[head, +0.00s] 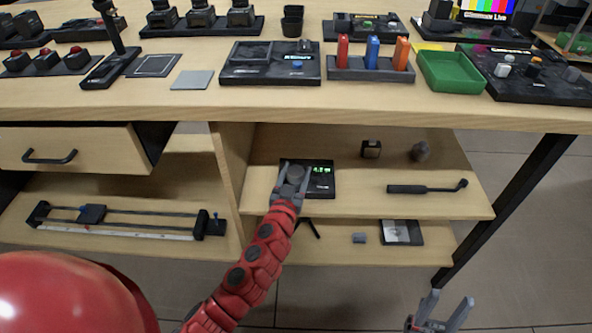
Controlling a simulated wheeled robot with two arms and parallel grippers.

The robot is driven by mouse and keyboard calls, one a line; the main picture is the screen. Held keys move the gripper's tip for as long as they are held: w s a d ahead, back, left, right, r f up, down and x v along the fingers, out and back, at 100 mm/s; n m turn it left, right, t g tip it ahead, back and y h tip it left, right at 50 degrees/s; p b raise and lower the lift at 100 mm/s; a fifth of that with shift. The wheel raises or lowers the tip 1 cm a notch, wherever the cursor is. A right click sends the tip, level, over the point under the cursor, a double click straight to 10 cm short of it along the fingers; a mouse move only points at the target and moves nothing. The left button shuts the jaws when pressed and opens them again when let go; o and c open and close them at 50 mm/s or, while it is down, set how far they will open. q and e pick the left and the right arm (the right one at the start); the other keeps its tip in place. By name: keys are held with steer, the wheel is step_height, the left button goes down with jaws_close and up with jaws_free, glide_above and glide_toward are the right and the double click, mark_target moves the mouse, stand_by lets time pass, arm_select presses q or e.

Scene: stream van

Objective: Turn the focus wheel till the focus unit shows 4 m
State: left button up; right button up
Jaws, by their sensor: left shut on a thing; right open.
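The focus unit (322,186) is a black box lying on the upper shelf under the worktop. Its small green display (321,168) seems to start with a 4, but the digits are too small to read surely. The round grey focus wheel (296,173) is on the unit's left part. My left gripper (293,177) reaches in from below and is shut on the wheel, with one finger on each side. My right gripper (444,308) is open and empty at the lower right, above the floor and away from the shelves.
A black rod-like tool (425,188), a small dark cube (371,149) and a dark rounded object (419,151) lie right of the unit. The worktop edge (300,116) overhangs the shelf. A drawer (75,148) stands left.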

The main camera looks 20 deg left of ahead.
arm_select(q)
steer(key=shift+a+r+m+h+p, duration=0.1)
steer(key=shift+m+h+p, duration=0.7)
steer(key=shift+h+p, duration=0.3)
steer(key=shift+m+h+p, duration=0.3)
steer(key=shift+h, duration=0.1)
steer(key=shift+f, duration=0.2)
steer(key=o, duration=1.4)
steer(key=shift+c, duration=0.2)
steer(key=s+a+p, duration=0.1)
steer(key=s+p, duration=0.2)
steer(key=s, duration=1.4)
steer(key=shift+s+a, duration=0.15)
steer(key=shift+a, duration=0.2)
